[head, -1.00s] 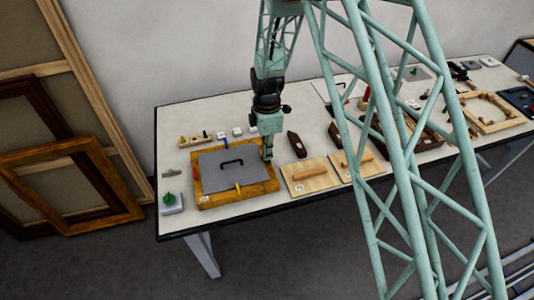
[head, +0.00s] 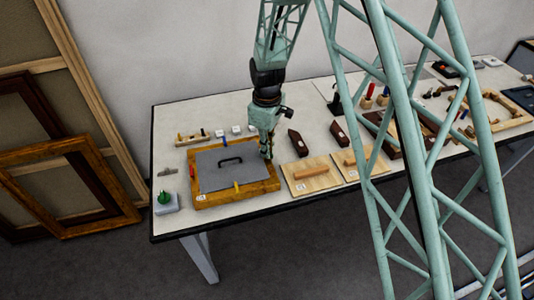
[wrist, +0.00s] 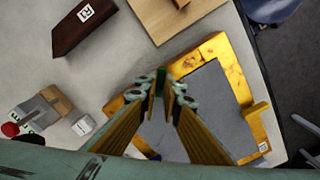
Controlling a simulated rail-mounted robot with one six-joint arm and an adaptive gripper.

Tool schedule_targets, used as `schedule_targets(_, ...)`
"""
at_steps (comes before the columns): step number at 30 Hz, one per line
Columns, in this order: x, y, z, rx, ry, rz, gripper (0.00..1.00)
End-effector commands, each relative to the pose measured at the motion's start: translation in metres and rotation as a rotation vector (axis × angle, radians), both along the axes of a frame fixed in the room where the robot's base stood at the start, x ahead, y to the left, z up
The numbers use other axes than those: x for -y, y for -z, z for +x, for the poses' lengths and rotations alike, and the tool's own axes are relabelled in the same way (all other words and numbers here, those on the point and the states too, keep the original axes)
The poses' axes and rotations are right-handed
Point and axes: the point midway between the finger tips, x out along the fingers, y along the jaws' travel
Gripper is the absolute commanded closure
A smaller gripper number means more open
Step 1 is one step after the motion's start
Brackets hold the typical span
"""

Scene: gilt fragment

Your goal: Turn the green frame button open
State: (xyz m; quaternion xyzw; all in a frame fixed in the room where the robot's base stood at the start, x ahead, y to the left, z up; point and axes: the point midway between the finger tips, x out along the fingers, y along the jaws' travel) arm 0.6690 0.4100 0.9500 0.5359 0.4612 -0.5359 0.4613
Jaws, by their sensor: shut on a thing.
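The gilt frame (head: 262,187) lies flat on the table with a grey panel (head: 213,181) inside it and a black handle on the panel. In the wrist view the frame (wrist: 220,52) is below my gripper. My gripper (wrist: 166,92) is at the frame's right side as the head view shows, with its fingertips down at the rim. It is shut on the small green button (wrist: 160,82), which is mostly hidden between the fingers. A yellow button (wrist: 258,107) sits on another side of the frame. The green button's exact angle cannot be told.
Wooden boards with handles (head: 311,174) lie right of the frame, with dark blocks (head: 298,143) behind them. A pale block with a green knob (head: 163,198) stands at the left. A red-topped item (wrist: 10,129) shows in the wrist view.

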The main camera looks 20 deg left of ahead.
Motion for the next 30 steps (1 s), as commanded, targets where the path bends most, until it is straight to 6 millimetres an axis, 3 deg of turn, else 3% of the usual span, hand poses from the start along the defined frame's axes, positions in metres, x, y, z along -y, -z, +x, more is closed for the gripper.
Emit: schedule_targets(30,0.0,0.0007,0.0,0.0,0.759,0.0,1.0)
